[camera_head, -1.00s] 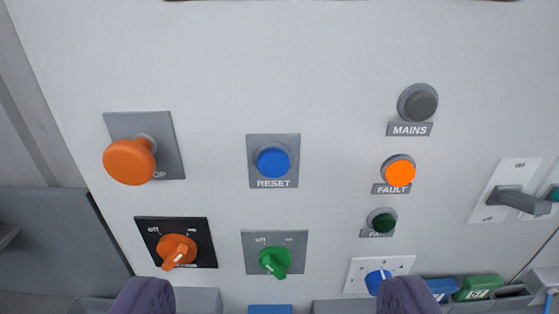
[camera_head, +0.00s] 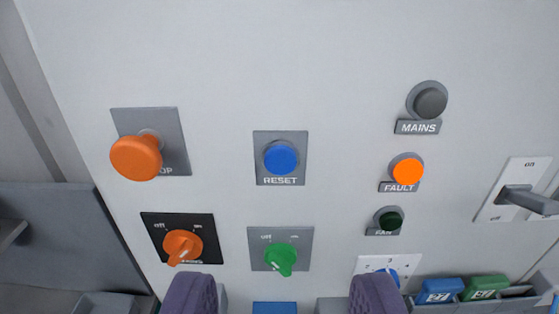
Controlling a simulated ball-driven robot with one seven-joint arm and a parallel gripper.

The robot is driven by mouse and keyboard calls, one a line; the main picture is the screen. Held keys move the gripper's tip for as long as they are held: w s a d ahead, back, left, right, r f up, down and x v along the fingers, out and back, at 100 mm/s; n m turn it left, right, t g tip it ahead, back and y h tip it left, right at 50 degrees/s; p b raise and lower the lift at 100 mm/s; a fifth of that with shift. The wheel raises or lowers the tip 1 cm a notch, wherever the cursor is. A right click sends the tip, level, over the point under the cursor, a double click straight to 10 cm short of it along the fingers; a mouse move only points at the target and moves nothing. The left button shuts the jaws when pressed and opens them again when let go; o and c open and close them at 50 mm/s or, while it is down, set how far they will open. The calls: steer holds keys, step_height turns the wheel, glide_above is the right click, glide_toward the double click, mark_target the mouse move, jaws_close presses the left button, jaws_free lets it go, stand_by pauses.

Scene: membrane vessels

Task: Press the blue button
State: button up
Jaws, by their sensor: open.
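The round blue button (camera_head: 281,158) sits on a grey square plate labelled RESET (camera_head: 280,181), near the middle of a pale upright panel (camera_head: 300,60). My gripper (camera_head: 281,294) shows at the bottom edge as two purple-grey fingers, apart, with nothing held between them. The fingers are lower in the picture than the blue button and do not cover it.
Left of the button is an orange mushroom knob (camera_head: 136,157). Below are an orange rotary switch (camera_head: 183,246) and a green one (camera_head: 281,258). Right are MAINS (camera_head: 430,102), lit orange FAULT (camera_head: 407,170) and dark green (camera_head: 391,220) lamps, and a grey lever (camera_head: 527,200).

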jaws_close()
stand_by(1.4)
